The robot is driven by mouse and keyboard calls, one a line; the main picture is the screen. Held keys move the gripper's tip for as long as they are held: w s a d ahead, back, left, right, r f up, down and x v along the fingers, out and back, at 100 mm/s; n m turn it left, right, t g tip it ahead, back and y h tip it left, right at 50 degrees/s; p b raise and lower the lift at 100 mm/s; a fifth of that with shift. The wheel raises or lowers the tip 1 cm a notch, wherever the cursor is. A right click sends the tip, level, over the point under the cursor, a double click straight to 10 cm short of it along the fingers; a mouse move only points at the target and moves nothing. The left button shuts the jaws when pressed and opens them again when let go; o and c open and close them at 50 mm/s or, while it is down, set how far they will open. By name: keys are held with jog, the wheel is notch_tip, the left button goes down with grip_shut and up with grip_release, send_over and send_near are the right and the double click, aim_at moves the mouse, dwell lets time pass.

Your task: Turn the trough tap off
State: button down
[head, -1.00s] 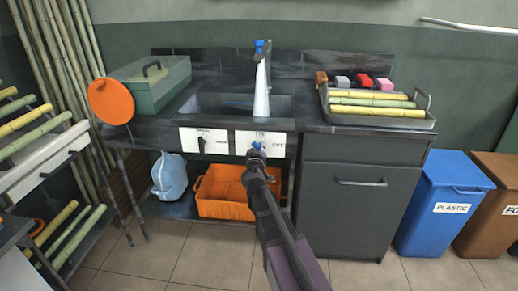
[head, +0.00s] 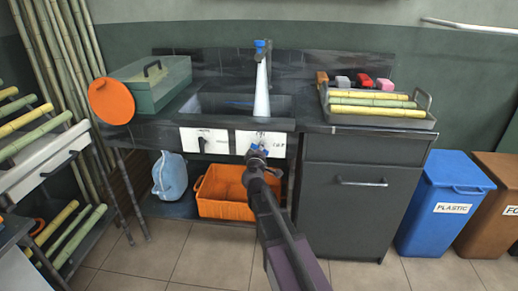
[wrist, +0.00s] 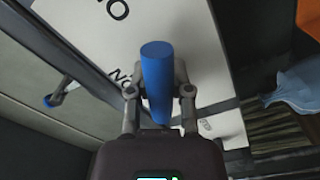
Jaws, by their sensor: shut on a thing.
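The trough tap's blue handle (head: 261,148) is on the right white panel (head: 243,139) below the sink, near printed lettering. In the wrist view the blue handle (wrist: 156,80) stands between my two fingers, which are closed on its sides. My gripper (head: 257,156) reaches up to the panel from below and partly hides the handle; it also shows in the wrist view (wrist: 160,92). The faucet (head: 265,50) has a blue top. A white stream of water (head: 261,92) falls from it into the dark trough (head: 215,103).
A cabinet (head: 345,200) stands right of my arm; a tray (head: 380,122) with cane lies on top.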

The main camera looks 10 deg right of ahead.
jog(key=n, duration=0.4)
jog(key=shift+n, duration=1.9)
jog(key=c, duration=0.6)
grip_release()
jog(key=shift+v, duration=6.05)
jog(key=shift+d, duration=0.1)
